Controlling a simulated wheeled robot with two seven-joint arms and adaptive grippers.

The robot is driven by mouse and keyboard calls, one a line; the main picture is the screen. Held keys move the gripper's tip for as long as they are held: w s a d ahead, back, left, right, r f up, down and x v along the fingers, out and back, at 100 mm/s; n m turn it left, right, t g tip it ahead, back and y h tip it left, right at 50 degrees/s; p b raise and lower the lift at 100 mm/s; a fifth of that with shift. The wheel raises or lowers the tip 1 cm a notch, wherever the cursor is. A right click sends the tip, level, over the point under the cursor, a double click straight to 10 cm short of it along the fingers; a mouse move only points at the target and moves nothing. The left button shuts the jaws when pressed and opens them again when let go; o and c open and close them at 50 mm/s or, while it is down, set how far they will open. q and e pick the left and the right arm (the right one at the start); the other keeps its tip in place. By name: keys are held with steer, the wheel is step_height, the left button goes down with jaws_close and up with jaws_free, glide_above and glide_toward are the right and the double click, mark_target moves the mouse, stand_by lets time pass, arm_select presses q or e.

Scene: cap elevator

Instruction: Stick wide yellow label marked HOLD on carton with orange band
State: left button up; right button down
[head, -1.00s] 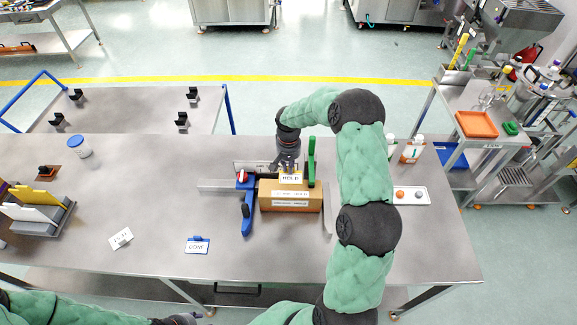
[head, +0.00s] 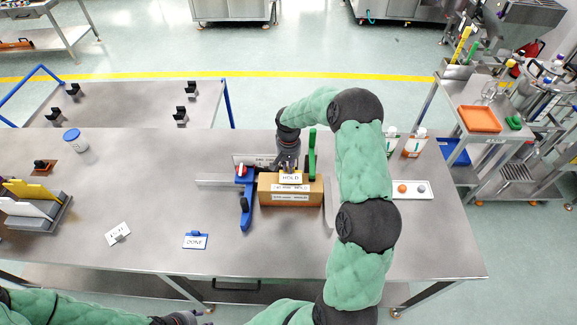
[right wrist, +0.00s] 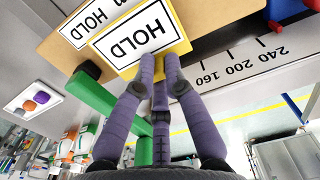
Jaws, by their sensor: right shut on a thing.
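The brown carton (head: 317,198) stands on the metal table in a fixture with a blue clamp and a green upright. White printed strips cross it; an orange band is not clear. My right gripper (head: 289,168) is over the carton's back part, shut on the yellow-bordered HOLD label (head: 290,179). In the right wrist view the HOLD label (right wrist: 137,37) lies at the fingertips (right wrist: 160,60), close over the carton (right wrist: 215,20); I cannot tell whether it touches. A second white HOLD panel (right wrist: 95,18) shows beside it. My left gripper (head: 180,318) shows only partly at the bottom edge.
The blue clamp (head: 246,205) is left of the carton, the green upright (head: 312,155) behind right. A blue-edged DONE card (head: 195,240), another white card (head: 118,234) and a label rack (head: 35,215) are leftward. A tray with balls (head: 412,189) is right.

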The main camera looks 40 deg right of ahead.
steer(key=shift+f+b, duration=0.5)
steer(key=shift+f, duration=0.1)
stand_by(0.3)
steer(key=c, duration=1.2)
jaws_free()
step_height(320, 180, up, 12)
